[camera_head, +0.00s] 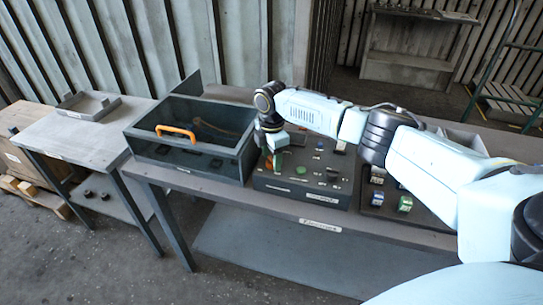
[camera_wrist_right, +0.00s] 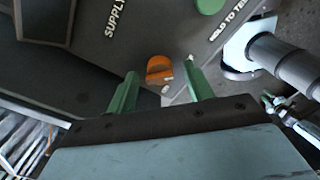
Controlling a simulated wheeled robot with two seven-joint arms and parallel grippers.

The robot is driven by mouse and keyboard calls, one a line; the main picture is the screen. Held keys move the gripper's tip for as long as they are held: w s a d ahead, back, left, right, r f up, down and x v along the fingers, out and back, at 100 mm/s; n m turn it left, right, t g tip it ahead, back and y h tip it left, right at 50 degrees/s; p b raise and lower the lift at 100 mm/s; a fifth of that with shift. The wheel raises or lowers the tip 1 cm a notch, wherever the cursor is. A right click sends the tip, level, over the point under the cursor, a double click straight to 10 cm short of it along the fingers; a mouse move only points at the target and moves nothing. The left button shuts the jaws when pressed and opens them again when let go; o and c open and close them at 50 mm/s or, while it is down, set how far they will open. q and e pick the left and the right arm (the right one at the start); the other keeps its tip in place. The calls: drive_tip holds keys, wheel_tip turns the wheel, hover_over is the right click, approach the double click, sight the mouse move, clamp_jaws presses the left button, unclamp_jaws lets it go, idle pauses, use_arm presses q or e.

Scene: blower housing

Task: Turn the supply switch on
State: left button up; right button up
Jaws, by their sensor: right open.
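The supply switch is an orange rotary knob (camera_wrist_right: 159,69) on a dark control panel (camera_wrist_right: 85,50), near the printed word "SUPPLY". In the wrist view it shows between the two green fingertips of my right gripper (camera_wrist_right: 161,67), which is open. A finger stands on either side of the knob, with a visible gap to each; I cannot tell the depth between them. In the head view, my right gripper (camera_head: 273,152) points down over the left part of the control panel (camera_head: 300,187) and hides most of the knob. My left gripper is not in view.
A green button (camera_wrist_right: 210,4) sits near the "HOLD TO TEST" label. A dark clear-topped box with an orange handle (camera_head: 176,132) stands close to the panel's left. A tray with coloured parts (camera_head: 405,204) lies to its right. A side table (camera_head: 75,140) stands at left.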

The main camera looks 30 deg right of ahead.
drive_tip(key=c, duration=1)
